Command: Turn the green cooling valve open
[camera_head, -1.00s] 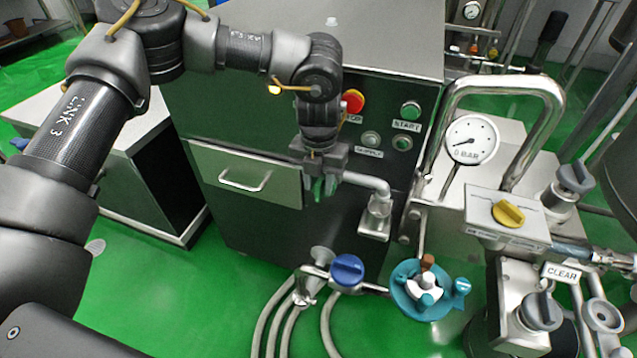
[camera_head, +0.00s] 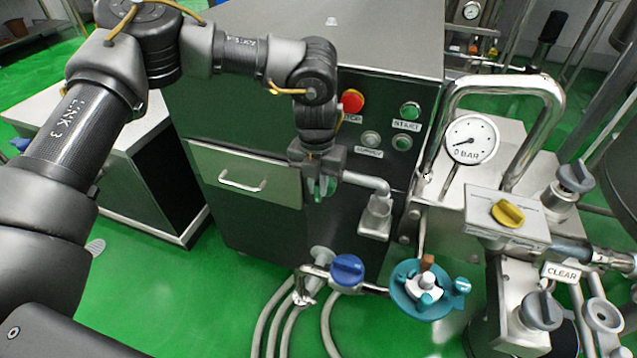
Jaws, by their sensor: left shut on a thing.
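The green cooling valve (camera_head: 329,187) sits low in front of the dark cabinet, beside a bent metal spout. Only a small part of its green handle shows between my fingers. My left gripper (camera_head: 318,188) reaches down from above and is shut on the green handle. The fingers hide most of the handle, so its exact angle is hard to tell. My right gripper is not in view.
The metal spout (camera_head: 370,184) runs right from beside my gripper. A blue valve (camera_head: 347,270) and a teal handwheel (camera_head: 428,290) are lower right. The red stop button (camera_head: 352,101) is close to my wrist. A yellow knob (camera_head: 508,213) and pressure gauge (camera_head: 471,139) stand farther right.

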